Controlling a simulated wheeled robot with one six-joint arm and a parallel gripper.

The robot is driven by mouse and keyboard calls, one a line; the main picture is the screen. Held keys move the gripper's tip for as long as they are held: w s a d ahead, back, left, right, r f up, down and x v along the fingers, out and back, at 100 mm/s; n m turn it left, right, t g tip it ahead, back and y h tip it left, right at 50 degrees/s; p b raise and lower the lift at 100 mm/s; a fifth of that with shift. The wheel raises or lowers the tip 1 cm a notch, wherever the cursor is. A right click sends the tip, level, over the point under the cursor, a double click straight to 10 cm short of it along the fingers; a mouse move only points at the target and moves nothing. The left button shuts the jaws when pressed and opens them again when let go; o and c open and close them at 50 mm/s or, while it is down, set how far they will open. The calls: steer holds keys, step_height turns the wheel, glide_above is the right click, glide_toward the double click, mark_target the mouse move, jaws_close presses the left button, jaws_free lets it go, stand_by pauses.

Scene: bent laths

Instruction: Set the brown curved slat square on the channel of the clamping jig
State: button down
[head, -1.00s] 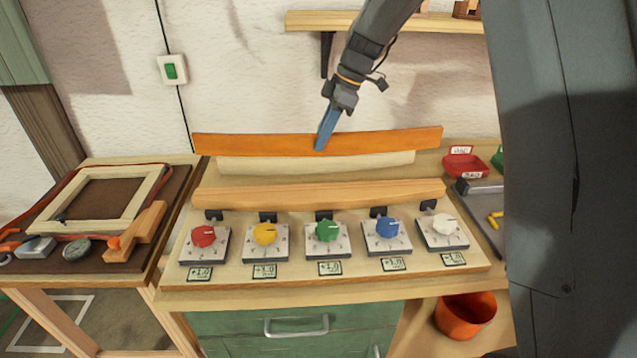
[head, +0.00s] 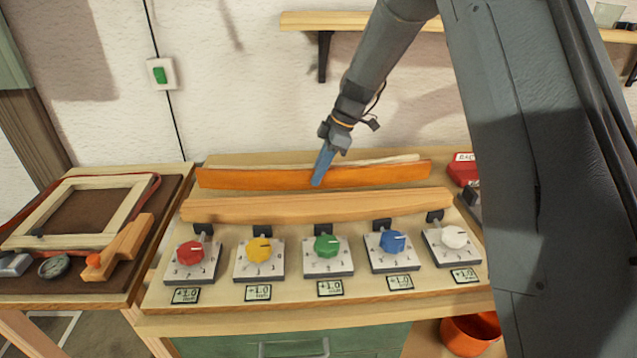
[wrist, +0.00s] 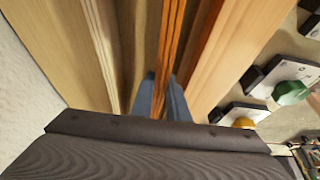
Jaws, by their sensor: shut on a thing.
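The brown curved slat (head: 250,179) shows as a long orange-brown strip in the head view. My gripper (head: 317,182) is shut on it near mid-length. The clamping jig (head: 215,299) is a pale board with a light back strip (head: 400,159) and a thick wooden front rail (head: 320,207). The slat lies between these two in the picture and hides most of the back strip. In the wrist view, my fingers (wrist: 160,100) grip the slat (wrist: 172,45), which runs roughly along the front rail (wrist: 220,45). The channel floor is largely hidden; I cannot tell whether the slat touches it.
Several coloured dials, such as the green one (head: 327,246), stand along the jig's front. A wooden frame (head: 125,210) lies on the left bench.

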mark_target(318, 188)
steer(key=shift+f+p, duration=0.55)
steer(key=shift+f, duration=1.3)
steer(key=shift+f, duration=0.15)
steer(key=c, duration=1.7)
jaws_free()
steer(key=b+v, duration=0.3)
steer(key=v, duration=0.9)
steer(key=shift+d+b, duration=0.1)
steer(key=shift+b, duration=0.25)
